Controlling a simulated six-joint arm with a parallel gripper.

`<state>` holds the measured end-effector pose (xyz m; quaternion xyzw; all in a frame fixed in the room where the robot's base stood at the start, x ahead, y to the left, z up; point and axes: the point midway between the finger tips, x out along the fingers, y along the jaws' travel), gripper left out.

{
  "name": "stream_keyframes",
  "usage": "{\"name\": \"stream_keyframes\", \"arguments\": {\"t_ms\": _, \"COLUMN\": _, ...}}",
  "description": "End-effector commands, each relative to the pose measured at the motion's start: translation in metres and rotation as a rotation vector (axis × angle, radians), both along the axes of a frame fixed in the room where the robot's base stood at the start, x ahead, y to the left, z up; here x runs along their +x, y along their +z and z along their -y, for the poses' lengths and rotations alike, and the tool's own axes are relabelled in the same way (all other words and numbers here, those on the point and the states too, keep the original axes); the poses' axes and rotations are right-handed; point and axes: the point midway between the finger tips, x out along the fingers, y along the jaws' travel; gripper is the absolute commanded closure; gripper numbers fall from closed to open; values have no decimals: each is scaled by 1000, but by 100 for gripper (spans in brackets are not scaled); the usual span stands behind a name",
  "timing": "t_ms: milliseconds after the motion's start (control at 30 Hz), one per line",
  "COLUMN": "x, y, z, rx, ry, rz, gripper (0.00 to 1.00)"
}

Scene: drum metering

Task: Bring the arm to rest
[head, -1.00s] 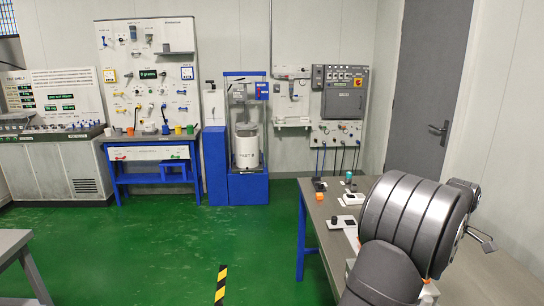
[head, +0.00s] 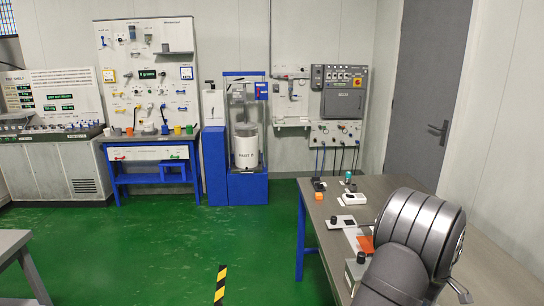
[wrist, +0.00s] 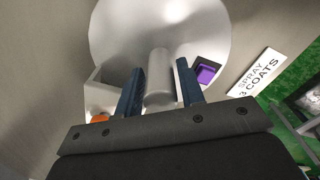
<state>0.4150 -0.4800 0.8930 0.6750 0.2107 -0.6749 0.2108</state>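My arm (head: 415,235) is a large dark grey ribbed link in the head view, bent over the bench at the lower right. My gripper (wrist: 159,66) shows in the wrist view with its two dark blue fingers apart. A grey cylinder (wrist: 160,75) stands in line between the fingers, in front of a wide pale grey round surface (wrist: 200,30). Narrow gaps seem to separate it from the fingers, and I see no clear grip on it. In the head view the gripper cannot be made out clearly.
The bench (head: 316,212) carries an orange block (head: 319,196), a white pad (head: 342,224) and small dark parts. In the wrist view, a purple block (wrist: 206,74) sits in a small box beside a "SPRAY 3 COATS" label (wrist: 255,73). Green floor (head: 150,250) is open to the left.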

Motion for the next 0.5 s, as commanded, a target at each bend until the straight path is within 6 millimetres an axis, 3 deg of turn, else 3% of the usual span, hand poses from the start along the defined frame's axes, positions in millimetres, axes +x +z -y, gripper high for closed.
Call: {"name": "stream_keyframes", "arguments": {"t_ms": 500, "x": 0, "y": 0, "z": 0, "rx": 0, "ry": -410, "rz": 0, "gripper": 65}}
